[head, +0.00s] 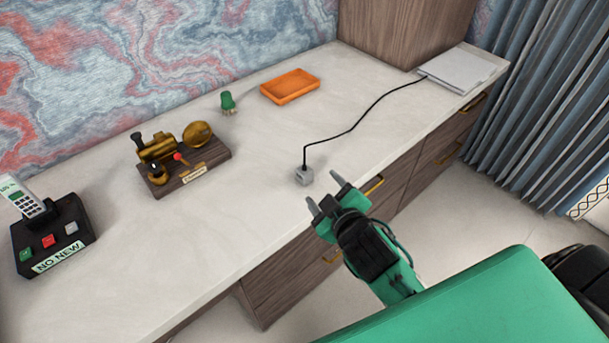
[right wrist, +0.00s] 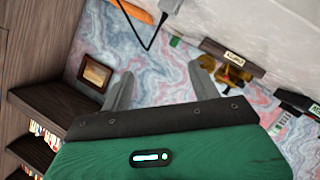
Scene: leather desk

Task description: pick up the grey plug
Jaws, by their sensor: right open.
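The grey plug (head: 304,176) is a small block standing on the pale desktop near its front edge. A black cord rises from it and runs back right to a flat grey-white item. My right gripper (head: 325,189) is open and empty, just right of the plug and nearer the desk edge, with its fingers pointing toward the desktop. The plug is not between the fingers. In the right wrist view my right gripper (right wrist: 166,68) also shows spread fingers with nothing between them; a grey piece at the top edge (right wrist: 171,5) looks like the plug, partly cut off. My left gripper is not in view.
An orange tray (head: 290,86) and a small green object (head: 228,102) lie farther back. A brass device on a wooden base (head: 190,170) stands left, and a black phone stand (head: 55,235) far left. The flat grey-white item (head: 457,69) lies back right. Desktop around the plug is clear.

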